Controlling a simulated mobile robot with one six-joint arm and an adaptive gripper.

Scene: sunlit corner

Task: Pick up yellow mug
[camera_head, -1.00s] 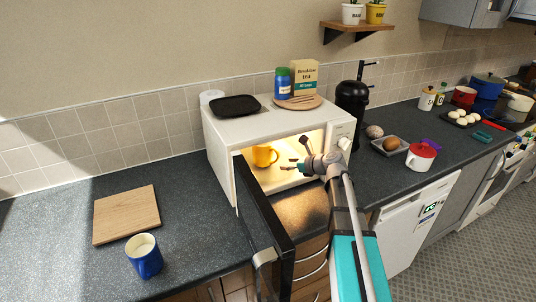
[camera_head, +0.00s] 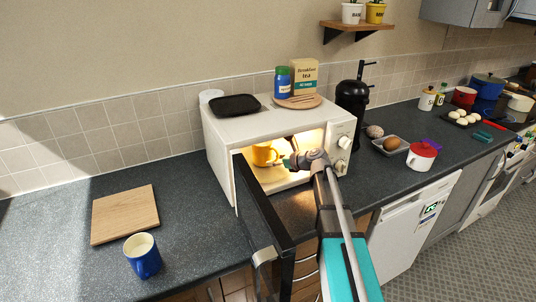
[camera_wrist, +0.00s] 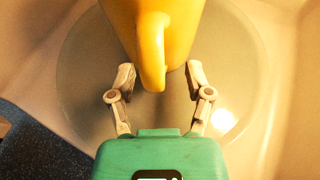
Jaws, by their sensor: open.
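The yellow mug (camera_head: 262,155) stands inside the lit, open microwave (camera_head: 228,135), toward its left side. In the wrist view the mug (camera_wrist: 178,25) fills the top middle, with its handle (camera_wrist: 153,55) pointing toward me. My gripper (camera_wrist: 158,78) is open, with one finger on each side of the handle's near end. I cannot tell whether either finger touches the mug. In the head view my gripper (camera_head: 284,162) reaches into the microwave from the right, close beside the mug. The mug rests on a round glass turntable (camera_wrist: 80,75).
The microwave's dark door (camera_head: 264,215) hangs open toward the front left. A tray (camera_head: 235,105), a jar (camera_head: 282,83) and a tea box (camera_head: 303,76) stand on top of it. A blue mug (camera_head: 143,258) and a wooden board (camera_head: 125,213) are on the left counter.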

